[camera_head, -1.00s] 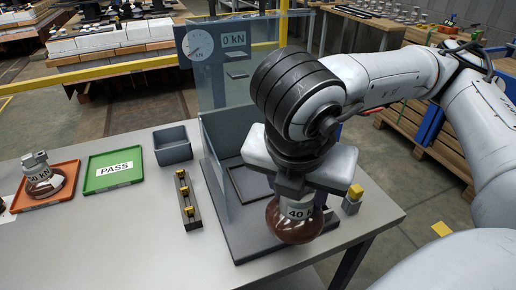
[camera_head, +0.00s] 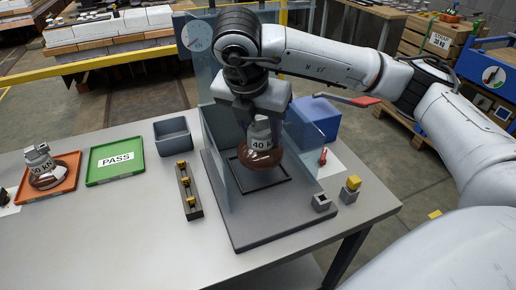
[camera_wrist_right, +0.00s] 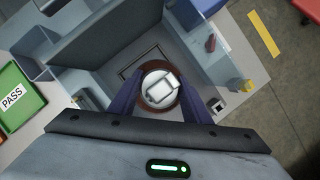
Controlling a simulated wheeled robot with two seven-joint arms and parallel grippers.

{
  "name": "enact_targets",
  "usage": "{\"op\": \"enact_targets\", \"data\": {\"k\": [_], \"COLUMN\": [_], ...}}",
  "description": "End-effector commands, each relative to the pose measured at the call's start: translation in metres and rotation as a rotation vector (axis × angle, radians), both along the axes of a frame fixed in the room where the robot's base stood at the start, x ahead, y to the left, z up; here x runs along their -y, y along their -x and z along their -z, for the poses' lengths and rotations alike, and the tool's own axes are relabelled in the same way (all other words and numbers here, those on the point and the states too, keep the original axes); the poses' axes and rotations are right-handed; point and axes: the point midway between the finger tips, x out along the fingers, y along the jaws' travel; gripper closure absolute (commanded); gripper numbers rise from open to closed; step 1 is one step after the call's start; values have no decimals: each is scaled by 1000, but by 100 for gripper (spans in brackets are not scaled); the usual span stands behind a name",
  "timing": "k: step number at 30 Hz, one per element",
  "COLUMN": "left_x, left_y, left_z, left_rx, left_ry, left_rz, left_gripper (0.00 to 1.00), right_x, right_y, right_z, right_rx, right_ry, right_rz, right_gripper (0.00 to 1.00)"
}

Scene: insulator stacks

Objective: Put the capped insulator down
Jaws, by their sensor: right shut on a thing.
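The capped insulator (camera_head: 262,158) is a brown disc with a pale metal cap marked 40. My right gripper (camera_head: 262,122) is shut on its cap and holds it upright over the dark square frame (camera_head: 283,182) on the grey test base (camera_head: 245,236). I cannot tell whether its underside touches the base. The right wrist view shows the insulator (camera_wrist_right: 152,109) from above, between my fingers (camera_wrist_right: 165,100). My left gripper is not in view.
A clear panel (camera_head: 218,150) stands left of the insulator. A small grey block (camera_head: 321,203) and a yellow-topped block (camera_head: 351,190) are at right. A green PASS tray (camera_head: 116,170) is empty; an orange tray (camera_head: 62,188) holds another insulator. A blue box (camera_head: 318,120) stands behind.

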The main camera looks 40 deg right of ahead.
Motion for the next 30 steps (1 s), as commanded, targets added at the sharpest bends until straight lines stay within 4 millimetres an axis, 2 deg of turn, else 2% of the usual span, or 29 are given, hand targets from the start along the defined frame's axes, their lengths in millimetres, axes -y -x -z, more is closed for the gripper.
{"op": "enact_targets", "data": {"k": [4, 9, 14, 23, 30], "left_x": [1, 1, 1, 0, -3], "left_y": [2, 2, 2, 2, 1], "left_z": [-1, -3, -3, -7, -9], "left_rx": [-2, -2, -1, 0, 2], "left_ry": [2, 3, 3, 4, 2], "left_rz": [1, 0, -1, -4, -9], "left_gripper": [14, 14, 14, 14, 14], "right_x": [4, 4, 4, 4, 5], "right_y": [-18, -17, -16, -16, -20], "right_z": [-3, 13, 20, 59, 67], "right_rx": [5, 5, 5, 5, 7], "right_ry": [-1, 1, 0, 1, 1], "right_rz": [3, 2, 2, 2, 2], "right_gripper": [100, 100, 100, 100, 100]}}
